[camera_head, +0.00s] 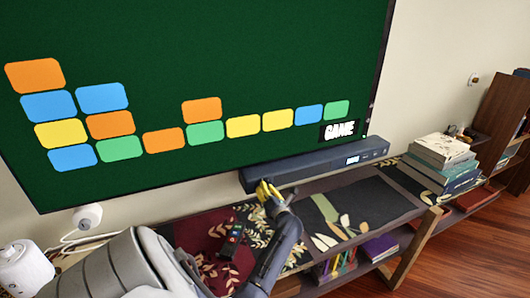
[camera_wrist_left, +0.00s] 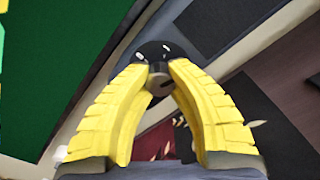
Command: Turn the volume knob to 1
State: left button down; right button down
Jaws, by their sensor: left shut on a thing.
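My left gripper (camera_head: 268,190) reaches up to the left end of a dark soundbar (camera_head: 320,164) below the screen. In the left wrist view its two yellow fingers (camera_wrist_left: 158,72) are closed around a small dark round knob (camera_wrist_left: 159,82), with the fingertips on either side of it. The knob sits on a black round dial plate (camera_wrist_left: 152,52) with small white marks. The marks are too small to read. In the head view the gripper hides the knob. The soundbar's front carries a small lit display (camera_head: 352,161). My right gripper is not in view.
A large green screen (camera_head: 200,60) with coloured tiles stands behind the soundbar. A black remote (camera_head: 231,240) lies on the patterned shelf top near my left arm. Stacked books (camera_head: 440,160) stand at the right. A white round device (camera_head: 87,217) is at the left.

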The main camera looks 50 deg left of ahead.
pick_arm(q)
jog(key=n, duration=0.4)
jog(key=shift+a+n, duration=0.1)
jog(key=shift+n, duration=0.2)
jog(key=shift+f+n, duration=0.1)
jog(key=shift+n, duration=2.1)
jog(key=c, duration=1.1)
grip_release()
jog(key=v, duration=1.2)
